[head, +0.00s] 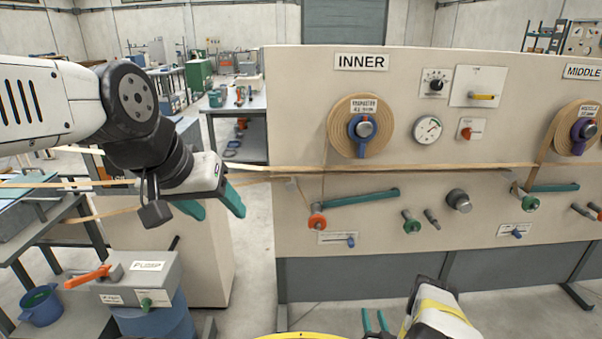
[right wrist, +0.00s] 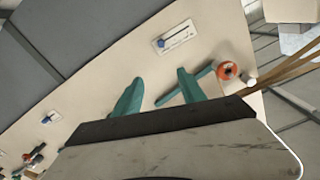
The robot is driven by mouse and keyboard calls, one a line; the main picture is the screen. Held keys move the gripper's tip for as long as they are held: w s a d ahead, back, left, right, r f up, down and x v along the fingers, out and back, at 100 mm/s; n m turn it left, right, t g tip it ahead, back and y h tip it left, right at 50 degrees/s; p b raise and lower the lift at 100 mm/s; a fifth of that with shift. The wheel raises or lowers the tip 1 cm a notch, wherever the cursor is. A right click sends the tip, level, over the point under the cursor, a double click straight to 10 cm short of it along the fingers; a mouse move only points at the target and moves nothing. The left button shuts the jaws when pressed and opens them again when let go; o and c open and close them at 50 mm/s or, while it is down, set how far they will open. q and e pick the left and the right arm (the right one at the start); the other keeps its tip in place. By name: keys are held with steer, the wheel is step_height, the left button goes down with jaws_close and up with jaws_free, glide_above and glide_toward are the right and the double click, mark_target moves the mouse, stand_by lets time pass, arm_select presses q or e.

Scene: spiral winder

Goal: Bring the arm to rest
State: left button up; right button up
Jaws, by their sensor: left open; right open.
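My left arm comes in from the left in the head view, raised in front of the benches. Its gripper (head: 222,207) is open, its two teal fingers pointing down and right with nothing seen between them. It hangs left of the winder panel (head: 300,110), near the tan strips (head: 255,178). My right gripper (head: 375,321) is low at the bottom edge, in front of the panel. In the right wrist view its teal fingers (right wrist: 160,94) are apart and empty. A blue-handled slide switch (right wrist: 178,39) and an orange knob (right wrist: 228,71) show beyond them.
The panel carries the INNER roll (head: 343,122), the MIDDLE roll (head: 561,135), a teal lever (head: 360,198) and several knobs. A pump unit (head: 140,285) with an orange handle stands lower left. Tan strips run across the panel and leftward. Floor shows between pump and panel.

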steer(key=w+d+r+n+g, duration=0.1)
steer(key=w+d+r+g, duration=0.15)
steer(key=w+r, duration=0.75)
steer(key=w+d+r+n+g, duration=0.1)
steer(key=w+d+r, duration=0.3)
steer(key=w+r, duration=0.55)
step_height(320, 180, up, 24)
steer(key=s+a+g+h, duration=0.1)
steer(key=a+g, duration=0.1)
steer(key=a, duration=0.1)
steer(key=s+a+r+g, duration=0.2)
steer(key=s+a+r, duration=0.2)
steer(key=s+r, duration=0.5)
steer(key=s+a+r+g, duration=0.1)
steer(key=s+a+r, duration=0.3)
steer(key=s+r, duration=0.5)
steer(key=s+a+r+n+g+y, duration=0.1)
steer(key=s+a, duration=0.2)
steer(key=s, duration=0.9)
steer(key=s+a+r+g+y, duration=0.1)
steer(key=s+a, duration=0.3)
steer(key=s, duration=0.9)
steer(key=shift+s+r+n+g+y, duration=0.3)
steer(key=shift+n+g, duration=0.1)
steer(key=shift+g, duration=0.25)
